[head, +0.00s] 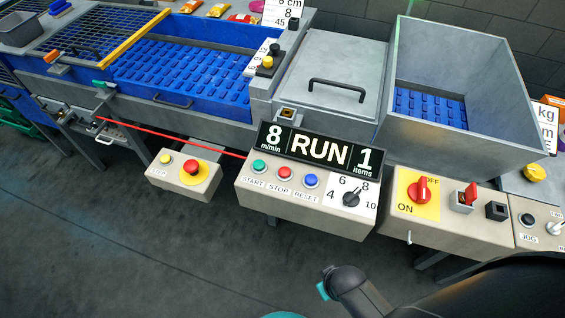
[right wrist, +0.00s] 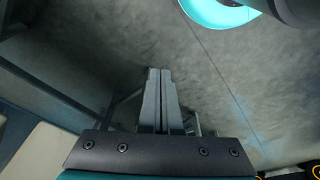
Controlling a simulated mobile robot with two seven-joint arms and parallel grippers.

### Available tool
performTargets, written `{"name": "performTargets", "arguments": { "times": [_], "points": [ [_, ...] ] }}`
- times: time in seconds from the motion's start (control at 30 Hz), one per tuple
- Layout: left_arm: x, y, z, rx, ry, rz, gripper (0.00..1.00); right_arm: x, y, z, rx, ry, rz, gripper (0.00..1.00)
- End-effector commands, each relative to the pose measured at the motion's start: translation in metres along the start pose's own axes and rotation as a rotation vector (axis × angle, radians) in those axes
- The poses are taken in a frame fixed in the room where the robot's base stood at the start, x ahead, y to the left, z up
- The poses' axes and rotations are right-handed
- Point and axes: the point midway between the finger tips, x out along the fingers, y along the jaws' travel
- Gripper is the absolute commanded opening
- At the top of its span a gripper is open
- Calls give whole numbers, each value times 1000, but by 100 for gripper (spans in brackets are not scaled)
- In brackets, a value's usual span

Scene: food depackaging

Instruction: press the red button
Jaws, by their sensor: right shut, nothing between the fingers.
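A red STOP button (head: 285,173) sits between the green START button (head: 260,166) and the blue RESET button (head: 311,180) on the beige control box (head: 250,190). A larger red mushroom button (head: 195,167) on a yellow disc is on a smaller beige box (head: 205,190) to the left. My right gripper (right wrist: 160,72) shows in the right wrist view with its two fingers together and nothing between them. Only grey floor and some stand legs show beyond its fingertips, and no button. In the head view, my right arm is low at the right, apart from the buttons. My left gripper is out of view.
A display (head: 318,150) reading RUN stands above the control box. A black dial (head: 351,198) is right of the buttons. A red rotary switch (head: 420,189) is farther right. A red cord (head: 170,136) runs left. The floor (head: 130,240) in front is clear.

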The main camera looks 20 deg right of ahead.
Motion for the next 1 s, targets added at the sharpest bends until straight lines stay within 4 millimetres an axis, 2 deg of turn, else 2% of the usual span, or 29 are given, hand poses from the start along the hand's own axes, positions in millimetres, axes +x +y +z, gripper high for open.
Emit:
{"name": "performTargets", "arguments": {
  "times": [0.03,0.27,0.47,0.6,0.73,1.0],
  "points": [
    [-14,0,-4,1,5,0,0,-25,1,-13,2,12,1,0],
    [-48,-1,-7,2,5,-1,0,-112,4,-56,19,47,1,0],
    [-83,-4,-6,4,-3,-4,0,-199,5,-92,77,94,-16,0],
    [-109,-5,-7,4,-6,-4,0,-260,-1,-125,205,150,-77,0],
    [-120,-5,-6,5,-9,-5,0,-281,-12,-155,392,188,-177,0],
    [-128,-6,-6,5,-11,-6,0,-279,-24,-206,810,185,-386,0]
  ]
}}
